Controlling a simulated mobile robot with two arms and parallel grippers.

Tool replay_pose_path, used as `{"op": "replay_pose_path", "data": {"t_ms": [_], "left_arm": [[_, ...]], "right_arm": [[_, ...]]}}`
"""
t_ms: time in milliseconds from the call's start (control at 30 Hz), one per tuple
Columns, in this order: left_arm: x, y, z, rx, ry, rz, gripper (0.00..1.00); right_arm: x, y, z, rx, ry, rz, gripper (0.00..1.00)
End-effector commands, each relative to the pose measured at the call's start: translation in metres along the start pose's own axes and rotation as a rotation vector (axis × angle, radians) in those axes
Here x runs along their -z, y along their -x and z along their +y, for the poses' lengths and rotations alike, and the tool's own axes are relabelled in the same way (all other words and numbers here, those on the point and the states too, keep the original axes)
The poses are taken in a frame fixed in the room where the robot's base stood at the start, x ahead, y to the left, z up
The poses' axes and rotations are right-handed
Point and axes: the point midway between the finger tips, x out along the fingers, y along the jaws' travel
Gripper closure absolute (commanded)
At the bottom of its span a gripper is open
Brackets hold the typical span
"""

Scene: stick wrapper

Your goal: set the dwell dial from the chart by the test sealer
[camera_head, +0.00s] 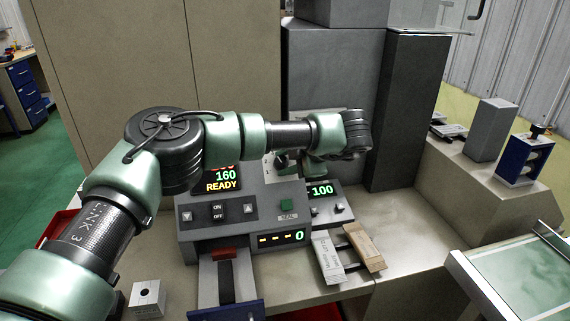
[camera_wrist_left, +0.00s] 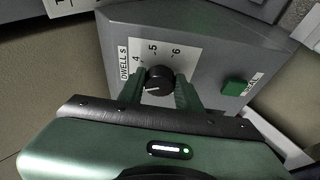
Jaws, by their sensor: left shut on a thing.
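The test sealer (camera_head: 245,225) is a grey sloped box with a panel reading 160 READY, ON and OFF keys and a green SEAL button (camera_wrist_left: 235,86). The black dwell dial (camera_wrist_left: 159,78) sits on its face beside a DWELL S scale where 4, 5 and 6 show. The dial's white mark points to the lower left in the wrist view. My left gripper (camera_wrist_left: 160,92) is shut on the dial, one finger on each side. In the head view my arm crosses over the sealer and hides part of its panel. I cannot make out a chart. My right gripper is not in view.
A smaller box with a display reading 100 (camera_head: 321,190) stands right of the sealer. A tall grey cabinet rises behind.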

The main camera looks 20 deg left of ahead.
Motion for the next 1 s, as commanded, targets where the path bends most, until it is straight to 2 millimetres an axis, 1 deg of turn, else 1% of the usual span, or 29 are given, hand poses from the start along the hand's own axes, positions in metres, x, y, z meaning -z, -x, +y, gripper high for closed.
{"op": "replay_pose_path", "data": {"t_ms": [233, 633, 667, 700, 733, 1000], "left_arm": [[-0.0008, 0.0010, 0.0008, -0.021, -0.042, -0.006, 1.00], [-0.0009, 0.0011, 0.0007, -0.022, -0.045, -0.006, 1.00], [-0.0009, 0.0012, 0.0006, -0.022, -0.045, -0.006, 0.60], [-0.0009, 0.0011, 0.0006, -0.022, -0.045, -0.006, 0.49], [-0.0009, 0.0011, 0.0005, -0.022, -0.045, -0.006, 0.44], [-0.0005, 0.0005, -0.0002, -0.020, -0.046, -0.003, 0.44]], "right_arm": [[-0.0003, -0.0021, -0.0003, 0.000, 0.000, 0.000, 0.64], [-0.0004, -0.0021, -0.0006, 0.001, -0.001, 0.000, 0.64], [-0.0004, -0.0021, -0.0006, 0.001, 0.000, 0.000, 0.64], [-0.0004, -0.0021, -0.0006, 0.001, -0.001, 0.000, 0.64], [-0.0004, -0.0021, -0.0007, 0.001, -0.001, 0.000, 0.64], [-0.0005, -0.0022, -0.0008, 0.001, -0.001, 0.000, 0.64]]}}
